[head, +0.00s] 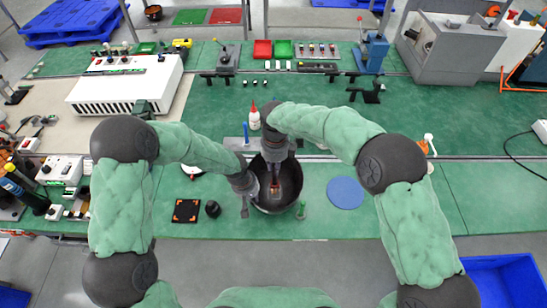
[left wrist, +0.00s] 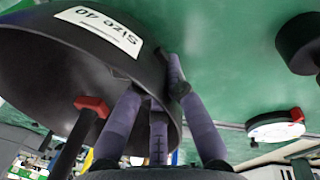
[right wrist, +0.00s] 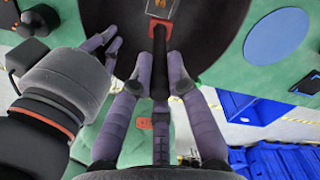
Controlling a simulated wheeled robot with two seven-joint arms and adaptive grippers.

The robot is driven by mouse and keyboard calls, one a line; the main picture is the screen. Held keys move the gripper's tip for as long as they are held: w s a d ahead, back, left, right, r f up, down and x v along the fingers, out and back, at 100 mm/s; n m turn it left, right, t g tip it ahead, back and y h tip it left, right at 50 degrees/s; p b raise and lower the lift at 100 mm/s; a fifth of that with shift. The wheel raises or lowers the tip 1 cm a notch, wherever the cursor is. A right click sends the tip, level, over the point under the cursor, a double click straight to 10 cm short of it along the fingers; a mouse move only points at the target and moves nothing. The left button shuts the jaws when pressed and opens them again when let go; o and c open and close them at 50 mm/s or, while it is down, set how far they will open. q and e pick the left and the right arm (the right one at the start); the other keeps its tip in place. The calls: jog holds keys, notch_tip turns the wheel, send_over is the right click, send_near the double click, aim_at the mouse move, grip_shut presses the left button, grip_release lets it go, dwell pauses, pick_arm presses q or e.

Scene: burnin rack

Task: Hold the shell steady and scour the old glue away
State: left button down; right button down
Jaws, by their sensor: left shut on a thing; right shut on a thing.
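The shell (head: 290,197) is a dark round bowl, open side up, near the front edge of the green bench. Its outside carries a "Size 40" label in the left wrist view (left wrist: 100,28). My left gripper (head: 246,192) is shut on the shell's left rim, with fingers on both sides of the wall. My right gripper (head: 276,160) is above the bowl, shut on a tool with a black handle and red collar (right wrist: 158,22). The tool's pale end points into the shell; its contact with the surface is unclear.
A blue disc (head: 346,192) lies right of the shell. A black square with orange marks (head: 186,210) and a black cylinder (head: 212,209) sit to the left. A white red-capped bottle (head: 254,118) stands behind.

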aim_at(273, 181)
jog(key=shift+s+f+m, duration=0.1)
jog(key=shift+f+m, duration=0.2)
jog(key=shift+f, duration=3.75)
jog(key=shift+w, duration=3.2)
jog(key=shift+s, duration=3.2)
jog(key=shift+a, duration=0.35)
jog(key=shift+w, duration=3.1)
jog(key=shift+s, duration=3)
jog(key=shift+s+r, duration=0.1)
jog(key=shift+r, duration=3.8)
